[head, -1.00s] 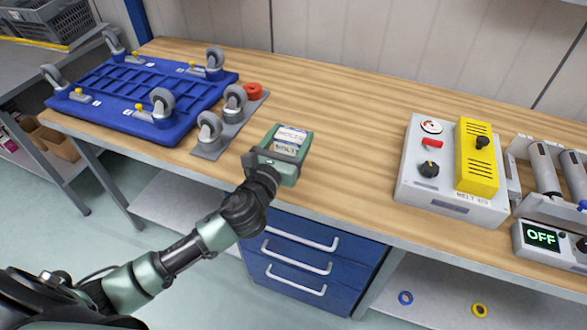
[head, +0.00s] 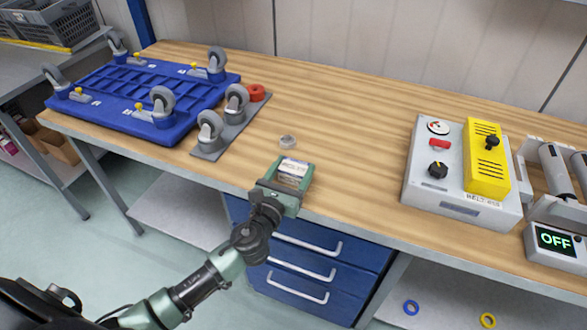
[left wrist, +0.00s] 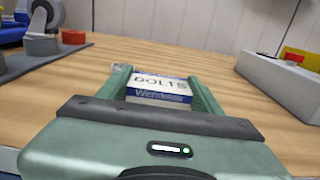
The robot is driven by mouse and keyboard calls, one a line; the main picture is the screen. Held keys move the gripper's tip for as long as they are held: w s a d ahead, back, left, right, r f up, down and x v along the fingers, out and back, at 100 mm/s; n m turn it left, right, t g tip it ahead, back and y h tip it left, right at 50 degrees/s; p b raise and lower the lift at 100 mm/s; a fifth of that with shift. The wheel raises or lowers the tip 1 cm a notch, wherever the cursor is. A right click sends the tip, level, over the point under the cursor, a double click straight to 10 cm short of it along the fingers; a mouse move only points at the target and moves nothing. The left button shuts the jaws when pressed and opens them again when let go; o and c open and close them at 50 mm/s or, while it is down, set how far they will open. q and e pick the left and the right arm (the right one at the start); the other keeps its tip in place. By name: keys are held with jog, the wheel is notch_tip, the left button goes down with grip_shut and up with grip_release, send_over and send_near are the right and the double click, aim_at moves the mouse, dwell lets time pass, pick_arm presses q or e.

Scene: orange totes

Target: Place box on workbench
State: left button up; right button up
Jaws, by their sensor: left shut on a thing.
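The box (head: 291,171) is small, white and blue, and its top reads BOLTS in the left wrist view (left wrist: 160,86). My left gripper (head: 296,163) is shut on it, with one green finger along each side. Gripper and box are over the front part of the wooden workbench (head: 350,130), left of the middle. Whether the box's underside touches the bench top cannot be told. The gripper body hides the box's near end. My right gripper is not in view.
A small clear round item (head: 288,142) lies just beyond the box. A grey control box (head: 425,190) with a yellow panel stands right. Bench between is clear.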

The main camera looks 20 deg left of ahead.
pick_arm(q)
jog(key=shift+f, duration=0.15)
jog(key=o, duration=1.7)
jog(key=shift+r, duration=0.25)
jog(key=s+b, duration=0.2)
jog(key=s, duration=1)
jog(key=shift+a, duration=0.25)
